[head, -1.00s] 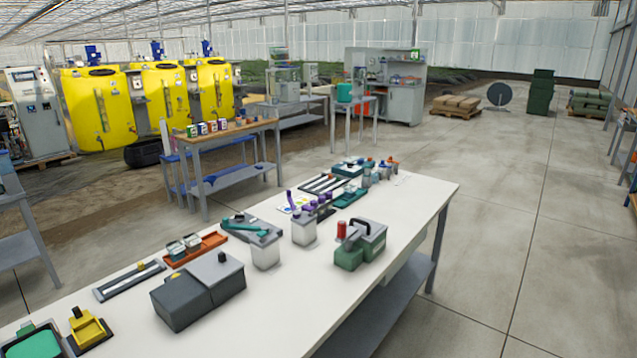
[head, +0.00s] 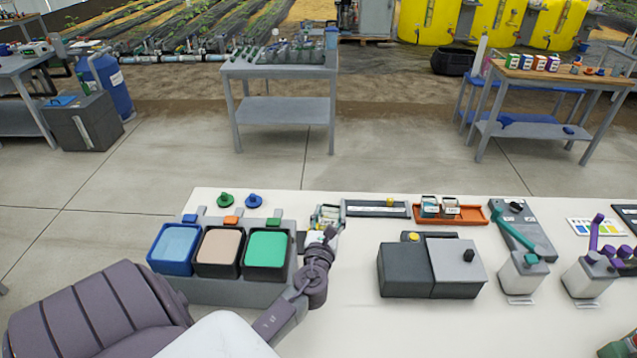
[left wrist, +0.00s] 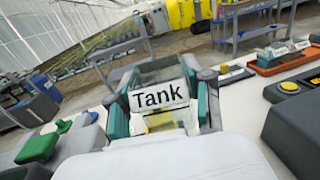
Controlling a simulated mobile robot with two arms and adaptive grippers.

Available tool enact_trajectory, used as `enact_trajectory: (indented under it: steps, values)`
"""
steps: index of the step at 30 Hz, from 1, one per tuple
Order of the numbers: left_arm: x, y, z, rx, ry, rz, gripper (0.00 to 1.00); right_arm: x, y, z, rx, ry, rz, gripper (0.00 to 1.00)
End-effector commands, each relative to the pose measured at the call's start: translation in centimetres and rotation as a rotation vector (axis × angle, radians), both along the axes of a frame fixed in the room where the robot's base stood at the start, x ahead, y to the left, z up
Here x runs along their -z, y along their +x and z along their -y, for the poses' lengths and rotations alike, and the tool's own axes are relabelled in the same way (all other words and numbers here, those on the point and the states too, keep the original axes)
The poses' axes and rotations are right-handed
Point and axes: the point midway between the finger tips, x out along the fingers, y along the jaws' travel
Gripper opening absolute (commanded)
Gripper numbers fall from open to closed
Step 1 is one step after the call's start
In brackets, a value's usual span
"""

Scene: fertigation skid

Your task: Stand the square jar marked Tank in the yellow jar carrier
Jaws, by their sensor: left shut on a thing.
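The clear square jar with the label Tank (left wrist: 160,96) is between the fingers of my left gripper (left wrist: 160,105), which is shut on it. In the head view my left gripper (head: 325,236) is at the bench's far side, right of the green-topped bin, and the jar (head: 327,214) shows only partly. A piece of the yellow jar carrier (left wrist: 160,121) shows through or below the jar in the left wrist view. The gripper and jar hide most of the carrier. I cannot tell whether the jar touches it. My right gripper is not in view.
Blue, tan and green-topped bins (head: 175,246) stand left of the gripper. A dark tray (head: 376,209) and an orange tray (head: 478,215) with small jars lie to the right. A grey box (head: 458,268) stands nearer. The white bench (head: 350,325) is clear in front.

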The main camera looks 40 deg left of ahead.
Motion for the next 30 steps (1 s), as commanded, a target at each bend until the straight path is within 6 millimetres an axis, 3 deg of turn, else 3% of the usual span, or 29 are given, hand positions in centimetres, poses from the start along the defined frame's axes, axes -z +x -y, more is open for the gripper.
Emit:
enact_trajectory:
  steps: [1,3,7,17,30]
  values:
    - [-0.5,1.0,-1.8,-0.047,-0.002,-0.001,0.00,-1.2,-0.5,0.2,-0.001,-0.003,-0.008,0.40]
    - [-0.1,1.7,-3.6,-0.093,0.000,-0.001,0.00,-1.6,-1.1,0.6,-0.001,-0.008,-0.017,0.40]
    - [0.4,2.3,-5.4,-0.142,0.002,-0.003,0.00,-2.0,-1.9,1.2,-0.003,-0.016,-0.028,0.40]
    - [1.7,2.4,-6.0,-0.161,0.003,-0.002,0.00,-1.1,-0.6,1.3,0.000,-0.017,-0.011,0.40]
    - [5.9,2.4,-6.0,-0.160,0.004,-0.003,0.00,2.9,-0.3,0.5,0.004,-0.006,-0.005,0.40]
